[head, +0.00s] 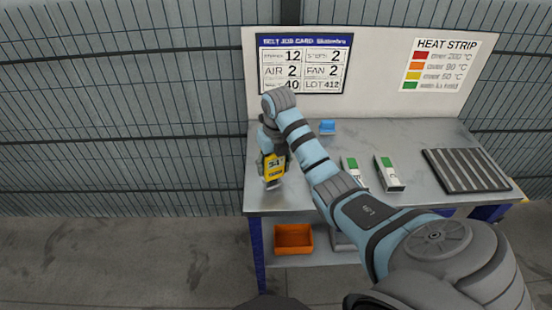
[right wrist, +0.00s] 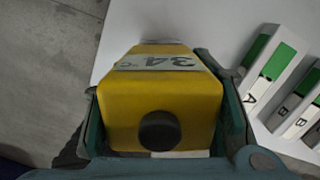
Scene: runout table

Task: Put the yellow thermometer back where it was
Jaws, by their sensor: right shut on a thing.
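The yellow thermometer (head: 275,168) is held upright at the left end of the grey table (head: 440,135). My right gripper (head: 271,155) is shut on it, with a finger on each side of its body. In the right wrist view the thermometer (right wrist: 160,105) fills the space between the fingers. Its display reads 34 °C, upside down, and a round black knob faces the camera. I cannot tell whether its bottom touches the table. My left gripper is not in view.
White blocks with green tops (head: 389,173) stand mid-table, lettered A and B in the right wrist view (right wrist: 265,70). A small blue object (head: 327,127) lies behind them. A dark ribbed rack (head: 465,170) is at right. An orange bin (head: 293,239) sits on the lower shelf.

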